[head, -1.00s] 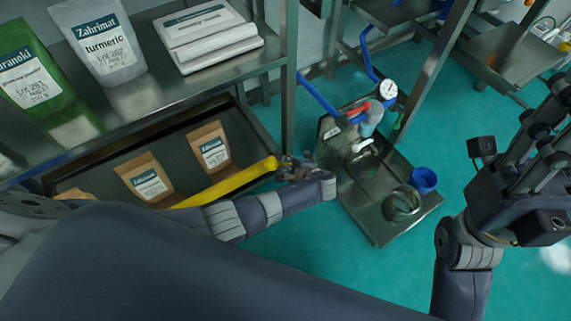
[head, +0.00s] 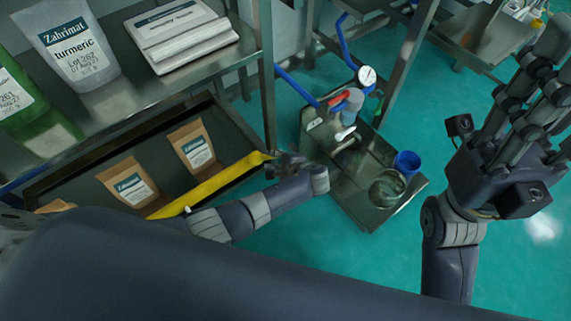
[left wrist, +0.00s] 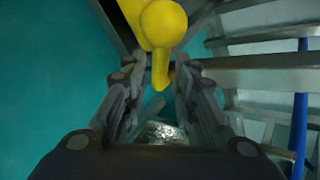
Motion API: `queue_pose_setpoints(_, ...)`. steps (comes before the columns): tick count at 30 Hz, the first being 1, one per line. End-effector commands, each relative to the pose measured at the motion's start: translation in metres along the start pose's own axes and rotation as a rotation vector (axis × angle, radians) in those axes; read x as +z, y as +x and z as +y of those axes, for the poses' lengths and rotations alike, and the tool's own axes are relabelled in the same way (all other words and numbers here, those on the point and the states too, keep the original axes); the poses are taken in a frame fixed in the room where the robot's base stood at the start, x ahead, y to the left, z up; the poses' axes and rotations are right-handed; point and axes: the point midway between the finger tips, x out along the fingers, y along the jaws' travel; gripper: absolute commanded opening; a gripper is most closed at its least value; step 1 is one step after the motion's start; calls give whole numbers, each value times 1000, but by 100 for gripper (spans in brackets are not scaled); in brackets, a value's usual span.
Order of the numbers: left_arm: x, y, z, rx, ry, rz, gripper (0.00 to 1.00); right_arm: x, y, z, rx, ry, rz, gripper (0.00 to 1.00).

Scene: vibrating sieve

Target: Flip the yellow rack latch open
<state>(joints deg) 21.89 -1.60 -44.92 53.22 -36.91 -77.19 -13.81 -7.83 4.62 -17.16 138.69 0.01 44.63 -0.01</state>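The yellow latch bar (head: 212,185) runs along the front of the rack's lower shelf in the head view. Its right end lies at my left gripper (head: 287,166). In the left wrist view the latch (left wrist: 163,24) shows a round yellow knob, with a narrow yellow part hanging down between the fingers of my left gripper (left wrist: 160,70). Gaps show on both sides of that part, so the gripper looks open around it, not clamped. My right gripper (head: 535,85) is raised at the right, with its fingers apart and empty. My left arm hides part of the bar.
Brown pouches (head: 128,183) stand in the lower shelf (head: 85,166) behind the bar. A turmeric pouch (head: 70,45) and white packs (head: 182,33) are on the upper shelf. A metal platform with a gauge (head: 366,76) and blue cup (head: 407,163) stands to the right.

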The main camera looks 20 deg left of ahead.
Motion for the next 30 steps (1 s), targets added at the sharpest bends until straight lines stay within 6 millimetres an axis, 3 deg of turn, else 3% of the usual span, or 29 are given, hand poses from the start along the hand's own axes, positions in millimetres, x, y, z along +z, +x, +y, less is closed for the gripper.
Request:
queue_pose_setpoints(12,-1,-76,1,1,-1,4,26,0,0,0,1,0,-1,40)
queue_pose_setpoints(18,-1,-90,1,1,2,1,26,0,0,0,1,0,-1,40)
queue_pose_setpoints(26,-1,-90,1,0,1,1,26,0,0,0,1,0,-2,40)
queue_pose_setpoints(30,-2,-84,3,-3,6,20,0,1,-2,0,0,0,-1,40)
